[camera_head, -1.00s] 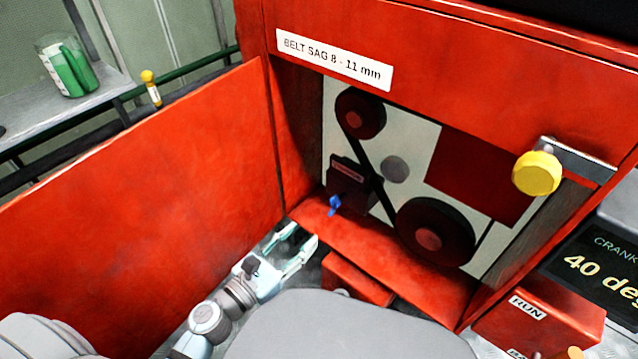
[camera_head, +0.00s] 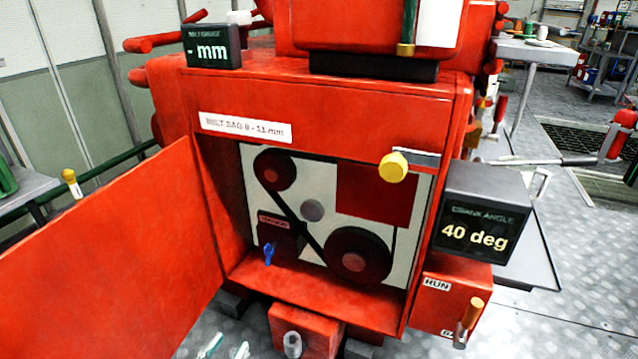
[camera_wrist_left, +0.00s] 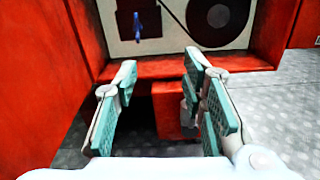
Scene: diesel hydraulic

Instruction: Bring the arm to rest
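My left gripper (camera_head: 225,349) shows only by its fingertips at the bottom edge of the head view. In the left wrist view the same gripper (camera_wrist_left: 162,68) is open, with two teal-padded fingers wide apart and nothing between them. It points toward the lower front of the red engine housing (camera_head: 345,98), apart from it as far as I can tell. The rest of the left arm is out of the head view. My right gripper is in neither view.
The open red door panel (camera_head: 100,260) stands at left. Inside the housing are belt pulleys (camera_head: 358,255) and a blue handle (camera_head: 268,253). A red block (camera_head: 305,328) sits low in front. The crank angle display (camera_head: 480,225) reads 40 deg.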

